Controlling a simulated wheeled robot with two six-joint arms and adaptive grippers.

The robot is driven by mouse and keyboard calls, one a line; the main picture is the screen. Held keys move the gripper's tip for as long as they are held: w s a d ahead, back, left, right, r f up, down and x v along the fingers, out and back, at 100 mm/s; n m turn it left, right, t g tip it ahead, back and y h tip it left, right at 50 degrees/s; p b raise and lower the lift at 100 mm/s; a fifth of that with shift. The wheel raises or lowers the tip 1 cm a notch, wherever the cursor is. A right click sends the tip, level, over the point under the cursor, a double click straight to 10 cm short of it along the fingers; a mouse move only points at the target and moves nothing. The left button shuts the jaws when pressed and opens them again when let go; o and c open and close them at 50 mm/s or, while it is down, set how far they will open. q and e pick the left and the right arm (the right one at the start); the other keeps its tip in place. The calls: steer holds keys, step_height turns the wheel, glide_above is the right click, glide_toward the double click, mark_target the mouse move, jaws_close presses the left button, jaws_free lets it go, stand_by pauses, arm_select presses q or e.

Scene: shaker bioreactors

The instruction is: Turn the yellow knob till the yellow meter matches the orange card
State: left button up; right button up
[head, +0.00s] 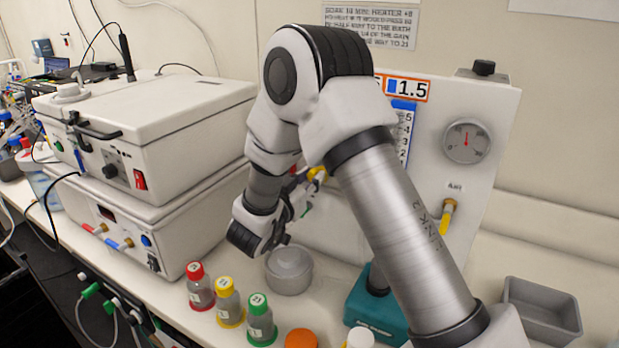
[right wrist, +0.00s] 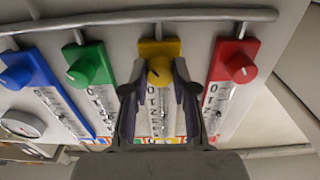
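The yellow knob (right wrist: 159,70) sits on the yellow meter strip (right wrist: 158,46) in the right wrist view, which looks upside down. The fingers of my right gripper (right wrist: 159,64) stand on either side of the knob, seemingly with small gaps. In the head view the yellow knob (head: 318,174) peeks out behind my right arm, beside my right gripper (head: 302,192). My arm hides most of the meters there. The yellow meter's level is unclear. My left gripper is out of view.
Red (right wrist: 237,67), green (right wrist: 84,70) and blue (right wrist: 17,76) knobs flank the yellow one. A grey rail (right wrist: 130,19) crosses near the knobs.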

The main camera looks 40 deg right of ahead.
jaws_close()
steer(key=shift+r+n+p, duration=0.2)
steer(key=shift+n+p, duration=0.4)
steer(key=shift+p, duration=0.3)
steer(key=shift+n+p, duration=1)
steer(key=shift+p, duration=0.2)
steer(key=n+p, duration=0.2)
steer(key=shift+n+p, duration=0.3)
steer(key=shift+f+n+p, duration=0.1)
steer(key=shift+n+p, duration=0.25)
steer(key=shift+n, duration=0.25)
